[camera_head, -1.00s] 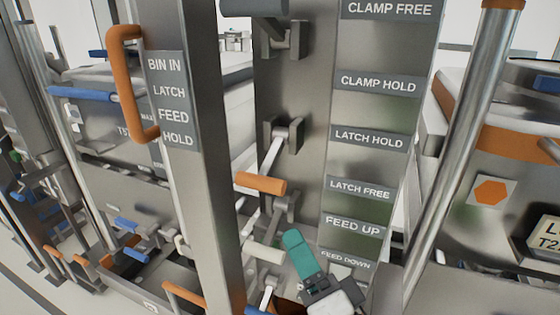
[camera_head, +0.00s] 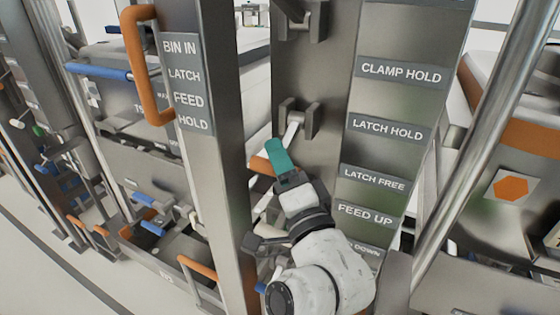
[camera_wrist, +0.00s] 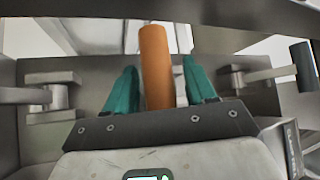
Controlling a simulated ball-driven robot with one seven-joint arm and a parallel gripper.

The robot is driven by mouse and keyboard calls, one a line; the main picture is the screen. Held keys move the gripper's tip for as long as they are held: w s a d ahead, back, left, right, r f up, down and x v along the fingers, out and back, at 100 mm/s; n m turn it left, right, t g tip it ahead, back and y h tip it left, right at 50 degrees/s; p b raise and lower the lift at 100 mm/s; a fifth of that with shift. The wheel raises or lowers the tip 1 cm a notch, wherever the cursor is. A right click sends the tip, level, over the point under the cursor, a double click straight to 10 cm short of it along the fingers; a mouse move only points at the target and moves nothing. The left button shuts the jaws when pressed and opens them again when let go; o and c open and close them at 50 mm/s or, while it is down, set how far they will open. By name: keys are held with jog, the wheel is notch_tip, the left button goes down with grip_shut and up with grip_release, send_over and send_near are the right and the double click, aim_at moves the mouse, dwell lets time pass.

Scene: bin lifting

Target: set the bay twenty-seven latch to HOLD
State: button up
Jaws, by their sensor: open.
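The orange-handled lever (camera_head: 260,166) hangs from a bracket on the steel post, its arm slanting down and left, its handle roughly level with the LATCH FREE plate (camera_head: 373,178). The LATCH HOLD plate (camera_head: 388,130) is above that, near the height of the bracket (camera_head: 297,118). My gripper (camera_head: 277,153), with teal fingers, is at the handle and hides part of it. In the wrist view, the orange handle (camera_wrist: 156,60) stands between the two open fingers, with a gap showing on both sides. I see no bay number on this post.
The CLAMP HOLD plate (camera_head: 400,72) is above and the FEED UP plate (camera_head: 365,215) below. A dark-tipped lever (camera_wrist: 302,66) shows at the right of the wrist view. A post with an orange grab handle (camera_head: 148,70) stands close on the left. A round steel column (camera_head: 485,110) is at the right.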

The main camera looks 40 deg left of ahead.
jog(key=shift+a, duration=0.15)
jog(key=shift+c, duration=0.2)
grip_shut()
dwell(0.3)
